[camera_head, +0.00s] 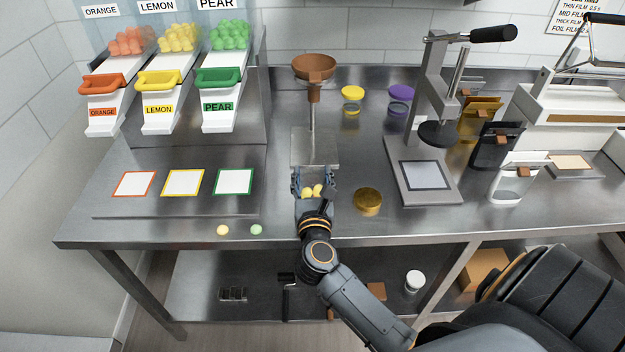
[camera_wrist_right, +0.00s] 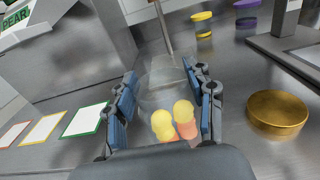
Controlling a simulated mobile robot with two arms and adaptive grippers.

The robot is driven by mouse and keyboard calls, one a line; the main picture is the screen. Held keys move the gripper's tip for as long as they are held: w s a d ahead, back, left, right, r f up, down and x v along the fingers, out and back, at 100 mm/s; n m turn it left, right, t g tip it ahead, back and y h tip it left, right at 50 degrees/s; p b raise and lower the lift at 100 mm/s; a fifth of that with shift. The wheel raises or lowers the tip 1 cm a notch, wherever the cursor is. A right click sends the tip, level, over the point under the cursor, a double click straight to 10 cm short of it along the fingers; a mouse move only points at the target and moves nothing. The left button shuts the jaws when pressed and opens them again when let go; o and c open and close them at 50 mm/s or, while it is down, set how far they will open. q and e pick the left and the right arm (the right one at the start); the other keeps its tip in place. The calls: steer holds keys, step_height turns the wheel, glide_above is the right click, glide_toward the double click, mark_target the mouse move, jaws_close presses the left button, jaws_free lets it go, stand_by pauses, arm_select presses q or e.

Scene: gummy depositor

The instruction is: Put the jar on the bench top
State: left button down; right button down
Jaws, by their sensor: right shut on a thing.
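A clear jar (camera_wrist_right: 160,78) with yellow and orange gummies in its bottom is between the fingers of my right gripper (camera_wrist_right: 165,105). In the head view the right gripper (camera_head: 313,180) is shut on the jar, just in front of the funnel stand's base plate. The yellow gummies (camera_head: 312,191) show there, while the clear walls are hard to make out. The steel bench top (camera_head: 285,222) lies under the jar; I cannot tell whether the jar touches it. My left gripper is not in view.
A gold lid (camera_head: 368,201) lies right of the jar. A brown funnel (camera_head: 313,68) stands behind it. A press (camera_head: 425,170) is farther right. Three coloured-framed cards (camera_head: 183,183) lie left. Two loose gummies (camera_head: 222,230) sit near the front edge. Bare bench lies between the cards and the jar.

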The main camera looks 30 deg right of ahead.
steer(key=shift+r, duration=0.1)
steer(key=shift+c, duration=2.4)
jaws_free()
steer(key=shift+f, duration=0.2)
steer(key=shift+s+r, duration=0.1)
steer(key=shift+r, duration=0.15)
steer(key=b+v, duration=0.4)
steer(key=v, duration=0.8)
